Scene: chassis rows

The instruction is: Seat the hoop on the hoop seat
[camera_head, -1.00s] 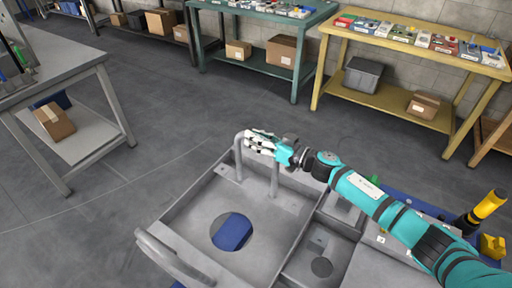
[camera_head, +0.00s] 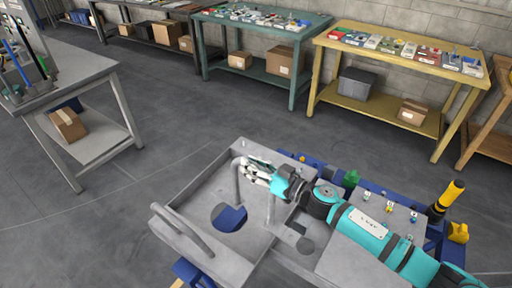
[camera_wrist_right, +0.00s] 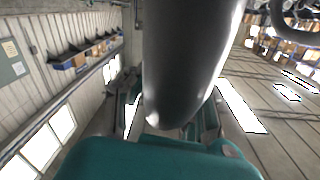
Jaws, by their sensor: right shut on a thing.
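A grey tube hoop (camera_head: 238,183) stands upright at the far end of a grey tray-like panel (camera_head: 195,200). My right gripper (camera_head: 256,170) is shut on the top of this hoop; its arm comes in from the lower right. In the right wrist view a thick dark grey tube (camera_wrist_right: 188,60) passes close between the gripper's fingers. A second grey hoop (camera_head: 182,232) stands at the near left end of the panel. I cannot make out which part is the hoop seat. My left gripper is not in view.
The panel has a round hole with blue (camera_head: 231,218) showing below. Blue chassis parts and a yellow-black post (camera_head: 447,198) stand at the right. A grey table (camera_head: 72,75) is at left; a teal bench (camera_head: 255,68) and a yellow bench (camera_head: 385,95) stand behind clear floor.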

